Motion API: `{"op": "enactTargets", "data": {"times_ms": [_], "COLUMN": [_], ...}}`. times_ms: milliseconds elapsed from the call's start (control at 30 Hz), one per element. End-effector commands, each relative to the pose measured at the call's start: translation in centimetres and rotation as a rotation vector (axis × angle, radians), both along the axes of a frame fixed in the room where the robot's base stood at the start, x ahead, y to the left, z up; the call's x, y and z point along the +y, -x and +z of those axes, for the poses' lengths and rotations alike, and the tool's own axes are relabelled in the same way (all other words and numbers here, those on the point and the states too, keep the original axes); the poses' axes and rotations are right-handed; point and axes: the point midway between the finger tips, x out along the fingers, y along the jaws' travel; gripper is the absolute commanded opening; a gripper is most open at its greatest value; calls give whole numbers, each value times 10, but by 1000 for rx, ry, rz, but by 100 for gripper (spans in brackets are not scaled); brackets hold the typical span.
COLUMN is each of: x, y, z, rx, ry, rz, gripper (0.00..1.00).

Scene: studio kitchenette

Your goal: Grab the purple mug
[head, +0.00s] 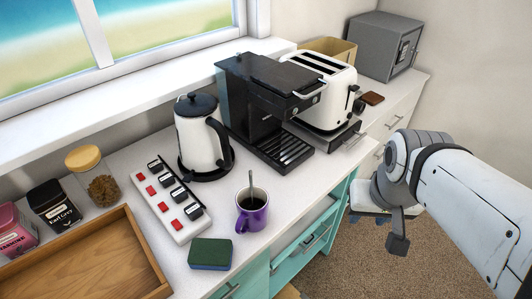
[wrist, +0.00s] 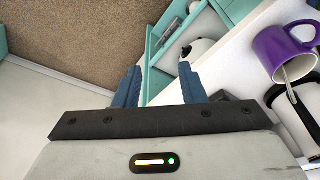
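The purple mug (head: 252,212) stands upright near the counter's front edge in the head view, with a spoon (head: 251,186) sticking up out of it and dark contents inside. Its handle points toward the lower left. In the wrist view the purple mug (wrist: 283,50) is at the upper right, with the spoon in it. My gripper (wrist: 160,84) shows two blue fingers spread apart with nothing between them, and the mug lies off to their right. In the head view my arm is at the right, beyond the counter edge, apart from the mug; the fingertips are hard to make out there.
A green sponge (head: 210,253) and a power strip (head: 171,199) lie left of the mug. A kettle (head: 196,133), coffee machine (head: 268,110) and toaster (head: 321,88) stand behind. A wooden tray (head: 153,284) is at lower left. A teal drawer (head: 304,240) below looks partly open.

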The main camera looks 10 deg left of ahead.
Motion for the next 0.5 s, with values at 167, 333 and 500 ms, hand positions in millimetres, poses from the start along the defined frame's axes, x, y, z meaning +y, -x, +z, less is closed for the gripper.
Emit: {"op": "enactTargets", "data": {"times_ms": [167, 333, 500], "x": [14, 70, 146], "y": [-11, -45, -72], "z": [2, 4, -4], "rx": [20, 95, 182], "ry": [-15, -56, -69], "rz": [-11, -80, -191], "gripper": [52, 66, 80]}}
